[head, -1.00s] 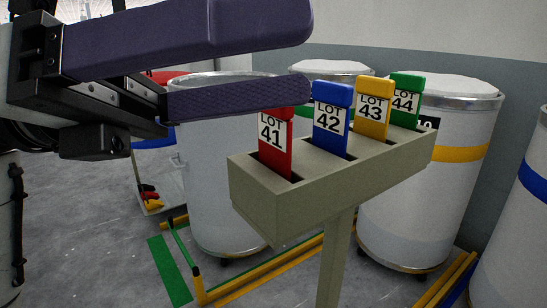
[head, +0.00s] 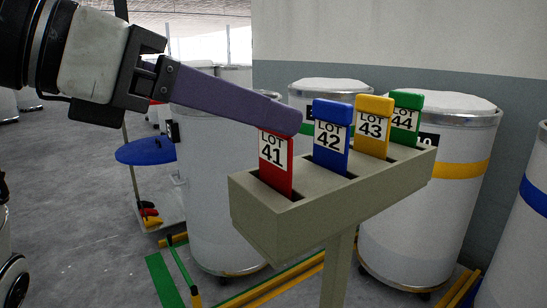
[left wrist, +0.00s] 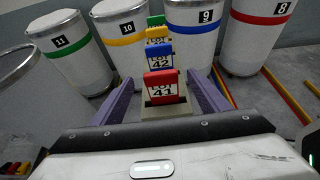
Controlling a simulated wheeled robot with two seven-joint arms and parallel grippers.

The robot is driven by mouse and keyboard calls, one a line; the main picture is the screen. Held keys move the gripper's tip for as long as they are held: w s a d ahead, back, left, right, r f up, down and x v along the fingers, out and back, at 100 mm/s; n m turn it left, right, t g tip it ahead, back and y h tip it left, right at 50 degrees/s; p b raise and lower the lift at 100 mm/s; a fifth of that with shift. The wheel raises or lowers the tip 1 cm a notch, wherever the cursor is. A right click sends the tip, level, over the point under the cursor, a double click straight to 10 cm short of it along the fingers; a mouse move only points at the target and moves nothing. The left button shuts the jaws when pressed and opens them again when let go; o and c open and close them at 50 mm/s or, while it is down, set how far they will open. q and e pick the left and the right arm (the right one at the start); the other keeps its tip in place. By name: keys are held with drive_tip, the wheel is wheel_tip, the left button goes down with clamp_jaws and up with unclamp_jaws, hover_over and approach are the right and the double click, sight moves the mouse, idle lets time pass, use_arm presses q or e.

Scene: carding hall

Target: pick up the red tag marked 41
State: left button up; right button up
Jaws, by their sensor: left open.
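The red tag marked LOT 41 (head: 275,166) stands upright in the nearest slot of the grey-green holder (head: 300,222). My left gripper (head: 290,122) comes in from the upper left, and one purple finger covers the tag's top edge in the head view. In the left wrist view the red tag (left wrist: 164,88) shows between the two spread purple fingers of the left gripper (left wrist: 165,82). The gripper is open with nothing held; whether a finger touches the tag cannot be told. My right gripper is not in view.
Blue tag 42 (head: 331,138), yellow tag 43 (head: 373,128) and green tag 44 (head: 406,120) stand in a row behind the red one. Tall white drums, one with a yellow band (head: 437,190), stand close behind the holder. Yellow rails (head: 262,292) lie on the floor.

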sight(273, 174)
use_arm(q)
drive_tip(key=x, duration=0.4)
drive_tip(key=shift+d+f, duration=0.15)
drive_tip(key=c, duration=1.4)
